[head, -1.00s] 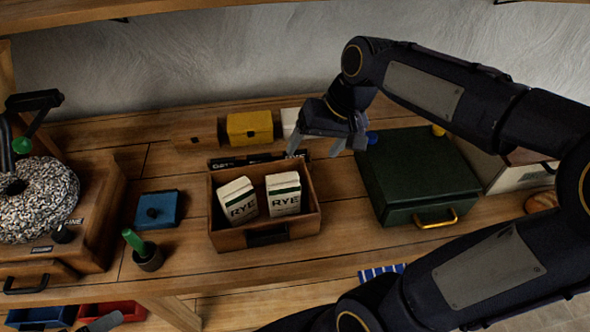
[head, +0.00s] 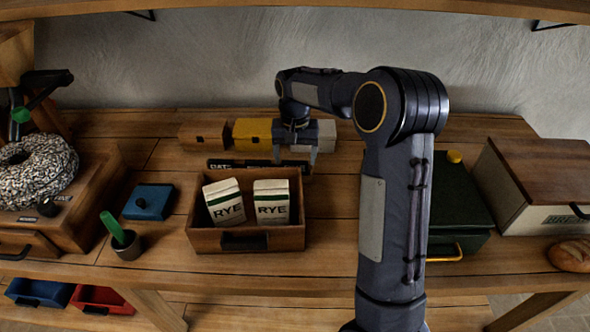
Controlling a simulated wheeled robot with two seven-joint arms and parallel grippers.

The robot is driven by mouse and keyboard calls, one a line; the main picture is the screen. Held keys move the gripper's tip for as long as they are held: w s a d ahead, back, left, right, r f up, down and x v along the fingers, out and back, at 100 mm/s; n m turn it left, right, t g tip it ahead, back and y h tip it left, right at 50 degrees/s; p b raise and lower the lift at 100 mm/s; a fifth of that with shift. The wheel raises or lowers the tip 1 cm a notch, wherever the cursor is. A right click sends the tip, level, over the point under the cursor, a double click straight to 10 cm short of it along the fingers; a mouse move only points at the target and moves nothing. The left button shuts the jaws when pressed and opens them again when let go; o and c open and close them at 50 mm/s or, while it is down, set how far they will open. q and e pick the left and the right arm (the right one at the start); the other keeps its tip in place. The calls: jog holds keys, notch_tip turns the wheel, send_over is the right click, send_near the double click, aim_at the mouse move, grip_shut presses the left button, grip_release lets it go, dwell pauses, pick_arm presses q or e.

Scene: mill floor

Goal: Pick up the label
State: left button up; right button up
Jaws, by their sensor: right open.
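Black label strips with white lettering (head: 232,164) lie in a dark row on the bench, just behind the wooden crate. My right gripper (head: 296,156) is open, fingers pointing down, over the right end of that row. I cannot tell whether its fingertips touch anything. No label shows in its grip. My left gripper is not in view.
The wooden crate (head: 247,239) holds two RYE packs. Behind the labels stand brown, yellow (head: 252,134) and white blocks. A dark green box (head: 455,200) is partly behind my right arm. A blue lidded box (head: 149,202) and green-handled tool (head: 118,232) stand left.

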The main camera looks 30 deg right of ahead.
jog(key=shift+f, duration=1.25)
jog(key=c, duration=0.8)
